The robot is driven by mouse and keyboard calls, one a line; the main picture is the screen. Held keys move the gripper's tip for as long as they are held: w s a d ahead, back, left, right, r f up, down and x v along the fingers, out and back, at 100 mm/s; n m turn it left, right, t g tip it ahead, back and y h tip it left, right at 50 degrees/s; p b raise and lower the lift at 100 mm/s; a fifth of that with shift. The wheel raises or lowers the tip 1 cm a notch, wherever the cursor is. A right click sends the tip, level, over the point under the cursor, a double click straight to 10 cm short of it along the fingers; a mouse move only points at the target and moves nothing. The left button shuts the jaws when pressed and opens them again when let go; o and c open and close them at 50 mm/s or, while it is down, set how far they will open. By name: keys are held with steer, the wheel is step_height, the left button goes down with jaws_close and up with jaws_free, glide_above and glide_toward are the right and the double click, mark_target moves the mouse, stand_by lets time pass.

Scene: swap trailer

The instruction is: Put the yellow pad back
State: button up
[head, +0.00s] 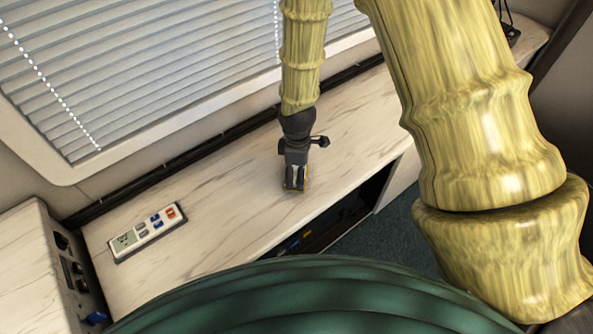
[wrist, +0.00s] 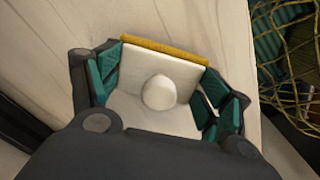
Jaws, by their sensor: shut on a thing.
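The yellow pad (wrist: 165,53) shows in the wrist view as a yellow strip along the far edge of a pale, squarish body with a rounded white knob in its middle. My gripper (wrist: 165,88) is shut on this piece, with its teal finger pads at the left and right sides. In the head view my gripper (head: 295,184) points down at the pale, marbled counter (head: 235,215), near its front edge. A little yellow shows at the fingertips there. I cannot tell whether the pad touches the counter.
A white panel (head: 147,232) with a small screen and grey, blue and orange buttons lies on the counter at left. A window with blinds (head: 130,70) is behind. An open shelf (head: 335,222) is below the counter. A yellow net (wrist: 285,50) shows at right. The counter between is clear.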

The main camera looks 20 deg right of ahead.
steer(key=shift+f, duration=0.4)
steer(key=o, duration=0.9)
steer(key=shift+f, duration=0.1)
steer(key=shift+r+b, duration=0.8)
steer(key=shift+r, duration=5.3)
